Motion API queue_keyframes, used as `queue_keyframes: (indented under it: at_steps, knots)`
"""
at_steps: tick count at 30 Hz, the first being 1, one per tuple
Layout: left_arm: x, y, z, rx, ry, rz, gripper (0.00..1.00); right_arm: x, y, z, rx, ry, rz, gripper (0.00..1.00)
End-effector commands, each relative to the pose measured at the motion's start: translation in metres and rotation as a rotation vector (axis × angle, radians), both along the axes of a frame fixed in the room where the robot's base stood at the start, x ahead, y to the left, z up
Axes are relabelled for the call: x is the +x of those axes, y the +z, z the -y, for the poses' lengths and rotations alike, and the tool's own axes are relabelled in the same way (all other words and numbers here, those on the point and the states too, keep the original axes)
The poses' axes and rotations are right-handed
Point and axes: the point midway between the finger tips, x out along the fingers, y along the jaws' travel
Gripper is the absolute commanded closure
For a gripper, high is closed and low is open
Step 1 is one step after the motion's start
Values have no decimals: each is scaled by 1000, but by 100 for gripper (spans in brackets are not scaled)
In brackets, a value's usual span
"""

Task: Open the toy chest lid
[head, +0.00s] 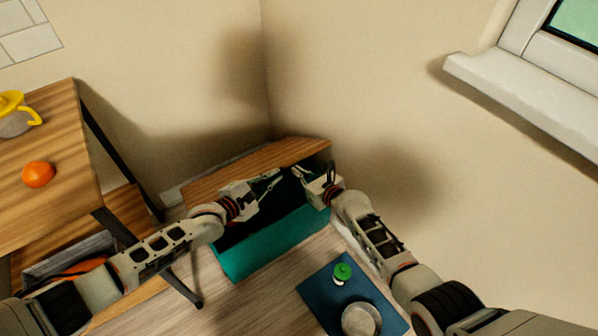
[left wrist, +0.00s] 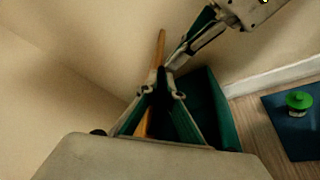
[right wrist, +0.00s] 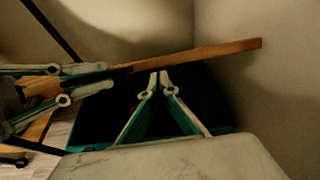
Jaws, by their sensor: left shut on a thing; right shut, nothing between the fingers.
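The toy chest (head: 275,239) is a teal box with a dark inside and a wooden lid (head: 225,176). The lid is raised, and the box is open at the front. My left gripper (head: 274,181) is shut on the lid's edge; the left wrist view shows the lid (left wrist: 161,48) edge-on between the fingers (left wrist: 160,93). My right gripper (head: 304,174) is at the chest's right end. In the right wrist view its fingertips (right wrist: 159,76) are together and empty, over the dark opening just below the lid (right wrist: 215,51). The chest's contents are too dark to make out.
A wooden table (head: 50,165) at left holds an orange (head: 38,174) and a yellow-topped jug (head: 15,118). A blue mat (head: 318,290) with a green-lidded jar (head: 342,272) and a metal bowl (head: 361,319) lies in front, right. Walls meet behind the chest.

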Motion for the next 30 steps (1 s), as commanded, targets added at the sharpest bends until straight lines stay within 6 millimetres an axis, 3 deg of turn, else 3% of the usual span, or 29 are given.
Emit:
queue_keyframes:
  at_steps: [11,21,30]
  knots:
    - [3,-2,-6,6,8,-1,100,1,1,0,0,0,0,100]
    - [2,-2,-6,7,8,-2,100,11,19,-7,1,0,3,100]
    - [0,-4,-5,10,5,-5,100,12,22,-9,3,0,5,100]
